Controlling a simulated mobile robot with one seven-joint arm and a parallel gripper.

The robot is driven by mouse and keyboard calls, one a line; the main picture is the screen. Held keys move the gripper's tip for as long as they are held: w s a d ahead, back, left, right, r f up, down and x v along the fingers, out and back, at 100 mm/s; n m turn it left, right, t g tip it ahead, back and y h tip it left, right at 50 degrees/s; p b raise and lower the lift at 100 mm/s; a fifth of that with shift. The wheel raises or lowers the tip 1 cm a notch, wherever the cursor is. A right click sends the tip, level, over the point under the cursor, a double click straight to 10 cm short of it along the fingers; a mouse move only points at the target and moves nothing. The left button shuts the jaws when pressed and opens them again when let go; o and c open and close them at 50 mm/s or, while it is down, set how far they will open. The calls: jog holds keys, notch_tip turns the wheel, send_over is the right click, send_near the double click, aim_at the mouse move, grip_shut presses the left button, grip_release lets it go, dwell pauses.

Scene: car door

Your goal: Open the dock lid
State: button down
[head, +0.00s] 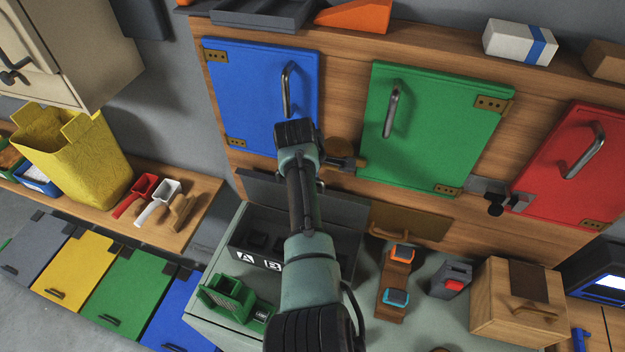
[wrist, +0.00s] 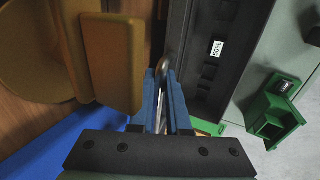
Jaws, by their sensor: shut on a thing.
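The dock (head: 250,262) is a dark box with white A and B labels on its front, on the grey-green bench. Its dark lid (head: 262,190) stands raised at the back, near the wooden wall, and dark slots show inside the dock. The wrist view also shows the dock (wrist: 225,75), with slots and a 50% label. My gripper (wrist: 165,85) has blue fingers closed around a thin metal bar, seemingly the lid's handle, beside the lid's dark edge. In the head view my arm hides the gripper, the handle and part of the lid.
A blue door (head: 250,95) with a metal handle and a green door (head: 430,125) are shut on the wall just above. A brown latch (wrist: 115,65) is close to my fingers.

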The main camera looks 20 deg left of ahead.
dwell(0.4)
jog(key=c, duration=0.9)
grip_release()
